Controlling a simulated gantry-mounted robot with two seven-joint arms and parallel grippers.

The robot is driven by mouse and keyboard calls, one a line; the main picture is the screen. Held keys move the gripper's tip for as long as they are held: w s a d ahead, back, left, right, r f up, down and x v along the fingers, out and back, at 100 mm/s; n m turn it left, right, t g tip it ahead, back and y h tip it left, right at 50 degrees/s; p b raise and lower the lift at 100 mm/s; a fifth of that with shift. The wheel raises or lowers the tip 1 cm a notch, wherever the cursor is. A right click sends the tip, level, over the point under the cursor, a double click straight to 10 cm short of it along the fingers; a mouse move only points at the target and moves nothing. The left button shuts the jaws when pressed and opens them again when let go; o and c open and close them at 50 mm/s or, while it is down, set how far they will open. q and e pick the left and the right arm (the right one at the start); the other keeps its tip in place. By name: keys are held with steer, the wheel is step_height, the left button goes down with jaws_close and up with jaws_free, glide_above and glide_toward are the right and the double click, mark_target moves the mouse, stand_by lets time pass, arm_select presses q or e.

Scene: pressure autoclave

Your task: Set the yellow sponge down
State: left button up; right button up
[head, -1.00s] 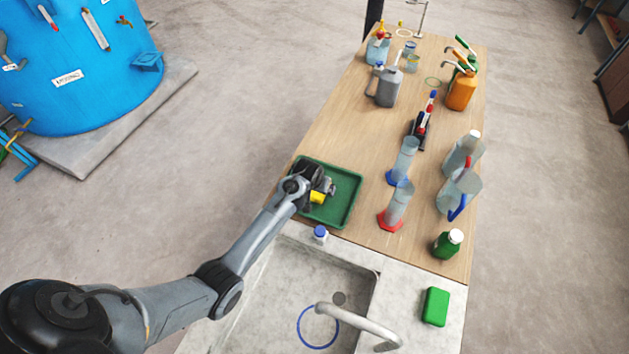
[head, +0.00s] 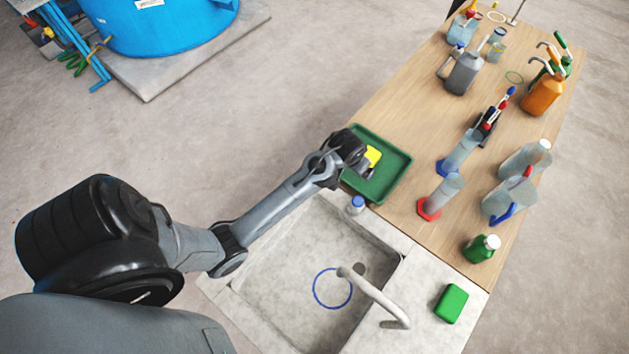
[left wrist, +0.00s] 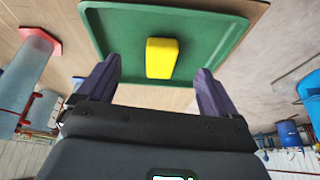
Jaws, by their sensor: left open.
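The yellow sponge (head: 372,156) lies in the green tray (head: 397,178) on the wooden table. In the left wrist view the sponge (left wrist: 162,58) rests on the tray floor, with the tray rim (left wrist: 92,30) around it. My left gripper (left wrist: 158,82) is open, its two dark fingers spread apart on either side of the sponge's near end and not touching it. In the head view my left wrist covers the tray's left corner and partly hides the gripper. My right gripper is not in view.
A sink with a curved faucet (head: 375,298) lies in front of the tray, with a small blue-capped bottle (head: 355,205) between them. Measuring cylinders (head: 440,193), jugs and a green bottle (head: 481,248) stand to the right. A green block (head: 451,303) lies beside the sink.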

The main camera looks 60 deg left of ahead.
arm_select(q)
steer(key=s+d+r+m, duration=0.1)
steer(key=s+d+m, duration=0.1)
steer(key=s+d, duration=0.4)
steer(key=s+d+r+m+h, duration=0.1)
steer(key=s+d, duration=0.5)
steer(key=s, duration=1.1)
steer(key=shift+s+r+m+g+h, duration=0.3)
steer(key=shift+r+m+g, duration=0.15)
steer(key=shift+m, duration=0.35)
steer(key=shift+d, duration=0.1)
step_height(320, 180, up, 17)
steer(key=p, duration=1.6)
steer(key=shift+f+p, duration=0.15)
steer(key=shift+p, duration=0.15)
